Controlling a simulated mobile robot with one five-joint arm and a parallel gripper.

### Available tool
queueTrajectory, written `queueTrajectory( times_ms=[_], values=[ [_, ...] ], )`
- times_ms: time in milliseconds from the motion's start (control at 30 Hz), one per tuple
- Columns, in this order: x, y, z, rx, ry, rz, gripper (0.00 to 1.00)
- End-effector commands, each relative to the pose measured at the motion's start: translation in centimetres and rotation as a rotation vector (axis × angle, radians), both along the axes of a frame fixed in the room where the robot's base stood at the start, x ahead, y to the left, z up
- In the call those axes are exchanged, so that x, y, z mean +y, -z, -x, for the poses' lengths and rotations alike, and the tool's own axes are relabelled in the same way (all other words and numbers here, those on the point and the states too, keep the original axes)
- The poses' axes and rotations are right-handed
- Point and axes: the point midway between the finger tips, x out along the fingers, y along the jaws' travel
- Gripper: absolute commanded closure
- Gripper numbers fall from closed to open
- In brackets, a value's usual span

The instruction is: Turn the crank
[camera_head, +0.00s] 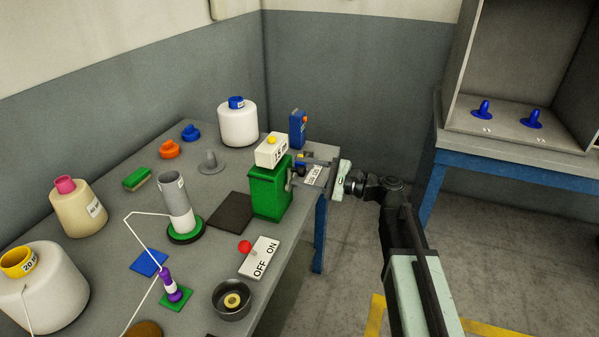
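A green machine box (268,192) stands near the right edge of the grey table, with a white labelled block and a yellow knob on top. A small grey crank (290,180) shows on its right side, partly hidden. My gripper (303,164) reaches in from the right at the height of the crank, its fingers pointing left toward the box. The fingers are small and overlap the crank area, so I cannot tell whether they touch it or are closed on it.
A blue box (297,130) stands behind the green machine. An ON/OFF panel (259,258) and a dark bowl (232,313) lie in front. Yarn cones and a grey-and-white bobbin (174,195) fill the left. A blue-framed bench (510,140) with two blue pegs stands right; floor between is free.

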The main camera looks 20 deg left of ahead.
Motion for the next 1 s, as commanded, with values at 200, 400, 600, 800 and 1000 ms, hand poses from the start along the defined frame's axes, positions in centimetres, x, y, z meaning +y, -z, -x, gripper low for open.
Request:
queueTrajectory(
  times_ms=[200,400,600,800,1000],
  values=[
    [0.3,0.0,0.1,0.0,-0.004,-0.001,0.51],
    [-1.4,0.0,0.3,0.0,-0.003,-0.001,0.51],
    [-5.4,0.0,0.5,0.0,-0.002,-0.001,0.51],
    [-7.4,0.0,0.6,0.0,-0.003,-0.001,0.51],
    [-7.5,0.0,0.6,0.0,-0.004,-0.001,0.51]
  ],
)
